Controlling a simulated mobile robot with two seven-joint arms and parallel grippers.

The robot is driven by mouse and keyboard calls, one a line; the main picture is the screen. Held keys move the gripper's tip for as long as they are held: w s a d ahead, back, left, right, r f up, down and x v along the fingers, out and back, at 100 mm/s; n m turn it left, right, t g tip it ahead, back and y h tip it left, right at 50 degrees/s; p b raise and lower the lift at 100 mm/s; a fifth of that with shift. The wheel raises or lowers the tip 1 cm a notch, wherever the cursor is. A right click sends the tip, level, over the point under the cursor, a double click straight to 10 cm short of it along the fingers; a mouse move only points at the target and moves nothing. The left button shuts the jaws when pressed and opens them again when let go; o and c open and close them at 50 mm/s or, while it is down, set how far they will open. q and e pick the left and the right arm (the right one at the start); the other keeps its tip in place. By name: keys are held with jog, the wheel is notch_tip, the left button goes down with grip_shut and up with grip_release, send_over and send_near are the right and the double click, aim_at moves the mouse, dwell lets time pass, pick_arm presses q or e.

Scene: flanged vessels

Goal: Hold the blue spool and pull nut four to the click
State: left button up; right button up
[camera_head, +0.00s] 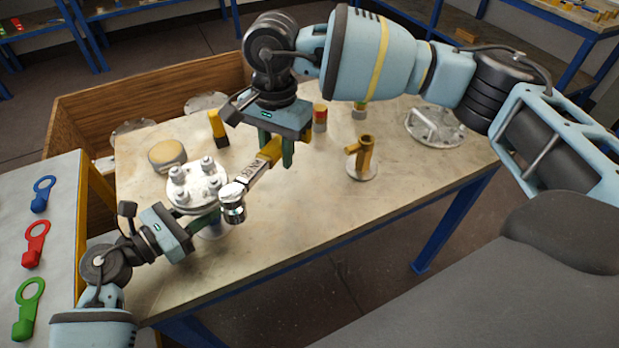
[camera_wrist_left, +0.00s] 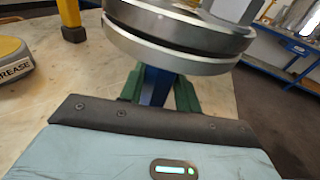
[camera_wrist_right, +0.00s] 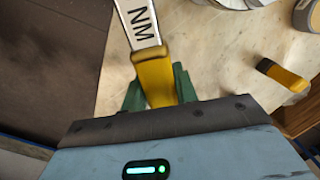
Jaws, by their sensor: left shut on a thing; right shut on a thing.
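The blue spool (camera_wrist_left: 155,87) stands under a round metal flange (camera_head: 192,196) with several nuts on top. In the left wrist view my left gripper (camera_wrist_left: 158,94) is shut on the spool, green fingers on either side, below the flange's thick rim (camera_wrist_left: 170,50). My right gripper (camera_head: 274,152) is shut on the yellow handle of a torque wrench (camera_head: 254,171); the handle also shows in the right wrist view (camera_wrist_right: 155,76). The wrench's round head (camera_head: 232,207) is at the flange's near right edge. Which nut it sits on, and whether it is seated, I cannot tell.
A grease tin (camera_head: 168,155) and a yellow-black tool (camera_head: 217,128) stand behind the flange. A brass fitting (camera_head: 362,158) and another flanged plate (camera_head: 436,126) are to the right. Red, green and blue tags (camera_head: 36,243) lie on the left table. The front right tabletop is clear.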

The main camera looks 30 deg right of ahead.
jog(key=w+a+r+m, duration=0.5)
jog(key=r+m, duration=0.2)
jog(key=r, duration=0.1)
jog(key=shift+w+t+h, duration=0.3)
jog(key=shift+h, duration=0.1)
jog(key=shift+d, duration=0.1)
jog(key=shift+f, duration=2.25)
jog(key=shift+f, duration=0.4)
jog(key=shift+f, duration=0.35)
jog(key=shift+f, duration=0.5)
